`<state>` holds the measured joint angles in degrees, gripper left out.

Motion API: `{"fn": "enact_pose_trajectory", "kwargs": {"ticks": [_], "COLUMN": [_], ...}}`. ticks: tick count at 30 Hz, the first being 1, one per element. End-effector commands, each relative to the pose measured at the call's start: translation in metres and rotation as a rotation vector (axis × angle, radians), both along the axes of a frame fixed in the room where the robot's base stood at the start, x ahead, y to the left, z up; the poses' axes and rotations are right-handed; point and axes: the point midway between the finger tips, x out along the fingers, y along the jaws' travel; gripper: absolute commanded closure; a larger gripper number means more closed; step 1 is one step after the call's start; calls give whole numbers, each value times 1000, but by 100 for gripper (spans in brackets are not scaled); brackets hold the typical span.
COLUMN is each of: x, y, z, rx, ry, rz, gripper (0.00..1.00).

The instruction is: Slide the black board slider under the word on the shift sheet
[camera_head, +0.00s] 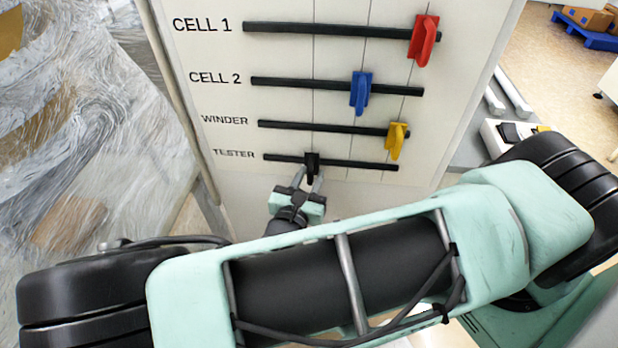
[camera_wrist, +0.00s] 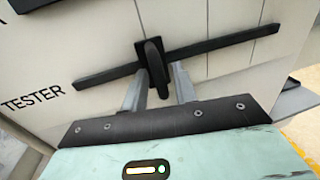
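The black slider (camera_wrist: 153,62) sits on the lowest rail (camera_head: 352,163), the one labelled TESTER, on the pale board. In the head view the slider (camera_head: 312,162) is left of the rail's middle, near a thin column line. My gripper (camera_head: 309,181) is at the board with one finger on each side of the slider's handle. In the wrist view my gripper (camera_wrist: 158,80) looks open, with narrow gaps between the fingers and the handle; contact at the fingertips is unclear. No sheet heading or word above the columns shows in either view.
Above are a red slider (camera_head: 424,42) on CELL 1, a blue slider (camera_head: 360,92) on CELL 2 and a yellow slider (camera_head: 397,138) on WINDER. Clear wrapped goods (camera_head: 85,130) stand at left. A switch box (camera_head: 512,134) is at right.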

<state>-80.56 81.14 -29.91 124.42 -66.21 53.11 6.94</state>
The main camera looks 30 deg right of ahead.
Motion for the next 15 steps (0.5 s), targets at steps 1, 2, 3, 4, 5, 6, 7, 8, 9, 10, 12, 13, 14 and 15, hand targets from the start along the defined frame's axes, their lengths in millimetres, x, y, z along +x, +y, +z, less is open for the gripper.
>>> {"fn": "enact_pose_trajectory", "kwargs": {"ticks": [1,2,3,4,5,6,7,8,9,10,12,13,14,15], "x": [0,-1,-2,-3,-5,-8,-11,-15,-20,-25,-36,-41,-46,-52], "y": [0,1,2,4,6,10,14,17,23,28,40,46,51,58], "z": [0,0,0,0,0,0,1,1,1,1,0,0,0,0], "rx": [0,0,1,1,2,3,4,4,3,4,4,4,4,4], "ry": [0,0,0,0,1,0,-1,-1,1,1,1,1,0,1], "rz": [0,0,0,1,1,3,3,3,3,3,5,4,4,4], "gripper": [72,72,72,72,72,72,72,72,72,72,72,72,72,72]}}
